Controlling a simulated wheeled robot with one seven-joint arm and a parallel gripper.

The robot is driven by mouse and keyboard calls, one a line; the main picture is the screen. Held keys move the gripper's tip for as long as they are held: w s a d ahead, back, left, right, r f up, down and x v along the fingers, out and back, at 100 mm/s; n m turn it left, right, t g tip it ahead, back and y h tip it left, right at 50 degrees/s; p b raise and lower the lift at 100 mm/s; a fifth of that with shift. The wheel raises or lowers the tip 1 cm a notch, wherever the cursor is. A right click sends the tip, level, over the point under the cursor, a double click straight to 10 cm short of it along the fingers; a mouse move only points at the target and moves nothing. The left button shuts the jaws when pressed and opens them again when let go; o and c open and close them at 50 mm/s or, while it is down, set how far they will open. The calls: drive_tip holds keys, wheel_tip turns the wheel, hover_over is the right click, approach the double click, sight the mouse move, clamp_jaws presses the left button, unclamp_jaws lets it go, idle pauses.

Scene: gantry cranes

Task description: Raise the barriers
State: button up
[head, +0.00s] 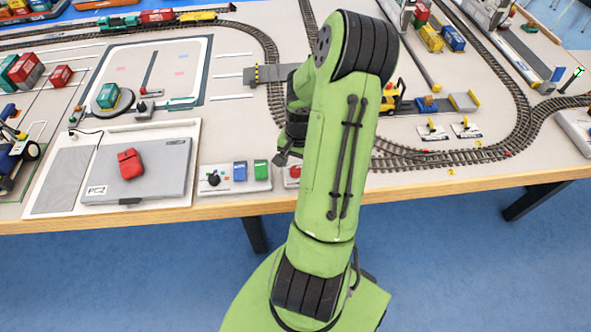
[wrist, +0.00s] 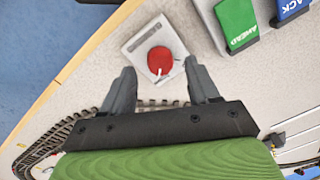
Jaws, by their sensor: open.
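A level crossing with a grey road plate (head: 262,76) lies across the track. A small yellow-and-black striped post (head: 257,73) stands at its left end; my arm hides the right end, and I cannot tell how the barriers stand. A red round control (wrist: 160,60) on a white square plate (wrist: 140,42) sits near the table's front edge. It shows partly beside my arm in the head view (head: 294,171). My gripper (wrist: 160,80) is open and empty, its two fingers apart on either side of the red control in the wrist view. Contact is not visible.
A white panel (head: 264,184) with a black knob, a blue switch and a green switch lies just left of the red control. A grey case (head: 165,177) with a red object on it is farther left. Curved track (head: 420,160) runs to the right.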

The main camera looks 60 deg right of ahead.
sight(296, 172)
wheel_tip(296, 172, down, 2)
drive_tip(key=shift+w+f, duration=0.1)
drive_tip(key=shift+f, duration=0.05)
drive_tip(key=c, duration=1)
drive_tip(key=shift+c, duration=0.2)
